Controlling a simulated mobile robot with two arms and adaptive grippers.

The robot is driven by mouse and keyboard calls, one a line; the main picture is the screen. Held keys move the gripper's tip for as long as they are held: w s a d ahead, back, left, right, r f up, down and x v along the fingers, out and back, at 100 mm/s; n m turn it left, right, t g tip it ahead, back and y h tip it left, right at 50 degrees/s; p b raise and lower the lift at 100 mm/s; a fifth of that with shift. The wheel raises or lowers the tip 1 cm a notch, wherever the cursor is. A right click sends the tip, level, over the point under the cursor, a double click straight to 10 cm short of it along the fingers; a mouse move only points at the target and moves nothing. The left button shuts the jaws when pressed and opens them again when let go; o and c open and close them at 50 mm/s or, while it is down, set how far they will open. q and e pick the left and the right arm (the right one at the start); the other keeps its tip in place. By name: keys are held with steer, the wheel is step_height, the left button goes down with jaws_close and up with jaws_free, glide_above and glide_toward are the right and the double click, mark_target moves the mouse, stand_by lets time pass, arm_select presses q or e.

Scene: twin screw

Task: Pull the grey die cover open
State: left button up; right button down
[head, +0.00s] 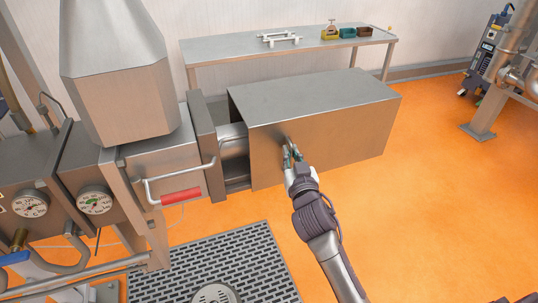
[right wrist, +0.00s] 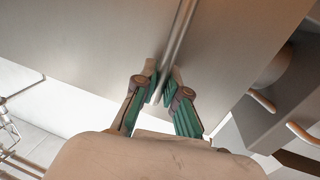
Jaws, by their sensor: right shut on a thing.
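The grey die cover (head: 345,145) is a large metal box in the middle of the head view. A gap separates its left end from the machine body, and a metal cylinder (head: 233,142) shows inside the gap. My right gripper (head: 291,151) is at the cover's front face, near its left part. In the right wrist view its green-padded fingers (right wrist: 162,86) are closed around a thin bar handle (right wrist: 180,35) on the cover's face. The fingers hide part of the bar. My left gripper is not in view.
The machine has a bent rail with a red grip (head: 181,197) and gauges (head: 95,203) at left. A steel table (head: 225,51) with small bins stands behind the cover. A dark floor grate (head: 225,260) lies in front. The orange floor at right (head: 450,170) is clear.

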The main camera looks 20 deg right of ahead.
mark_target(357, 129)
steer(key=d, duration=0.7)
steer(key=d+p, duration=0.1)
steer(key=d, duration=0.6)
steer(key=d+p, duration=0.1)
steer(key=d, duration=0.7)
steer(key=shift+w, duration=0.35)
steer(key=c, duration=1.2)
jaws_free()
steer(key=shift+s, duration=0.15)
steer(key=s+a, duration=0.2)
steer(key=s, duration=0.9)
steer(key=shift+s, duration=0.25)
